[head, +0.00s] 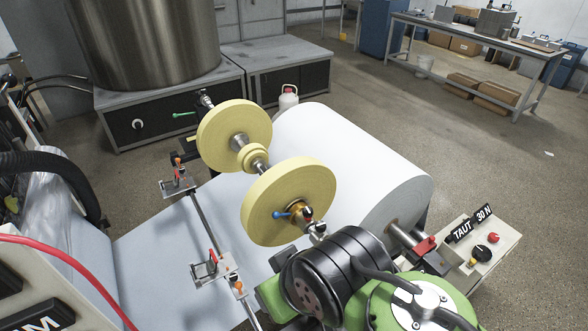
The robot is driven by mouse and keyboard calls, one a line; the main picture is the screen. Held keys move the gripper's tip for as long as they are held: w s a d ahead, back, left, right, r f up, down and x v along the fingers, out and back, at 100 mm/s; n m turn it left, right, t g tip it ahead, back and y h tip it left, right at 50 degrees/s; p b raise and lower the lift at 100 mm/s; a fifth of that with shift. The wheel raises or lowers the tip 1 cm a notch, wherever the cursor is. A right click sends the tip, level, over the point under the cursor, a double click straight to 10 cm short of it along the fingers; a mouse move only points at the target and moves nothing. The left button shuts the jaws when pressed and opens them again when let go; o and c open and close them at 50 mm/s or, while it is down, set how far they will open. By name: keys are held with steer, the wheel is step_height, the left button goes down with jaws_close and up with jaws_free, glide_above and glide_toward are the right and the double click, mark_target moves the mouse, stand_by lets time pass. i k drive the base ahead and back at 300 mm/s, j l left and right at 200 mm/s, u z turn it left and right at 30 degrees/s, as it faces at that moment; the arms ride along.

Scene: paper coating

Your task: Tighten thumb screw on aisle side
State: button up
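A shaft (261,167) carries two yellow discs. The near disc (272,203) has a brass-coloured hub with a blue-handled thumb screw (283,214) on it. I cannot tell from the picture which side is the aisle side, or how tight either screw is. My green and black arm is at the bottom, just in front of the shaft's near end. My gripper's fingers are not visible.
A large white paper roll (347,167) lies right of the discs, with its paper web (150,251) to the left. A control box (481,246) with a "TAUT 30 N" sign stands right. Red-handled clamps (212,267) sit on a rail at left. Floor beyond the roll is clear.

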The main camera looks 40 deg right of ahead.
mark_target(307, 212)
steer(key=i+j+z, duration=0.1)
steer(key=z, duration=0.35)
steer(key=j+z, duration=0.15)
steer(key=z, duration=0.25)
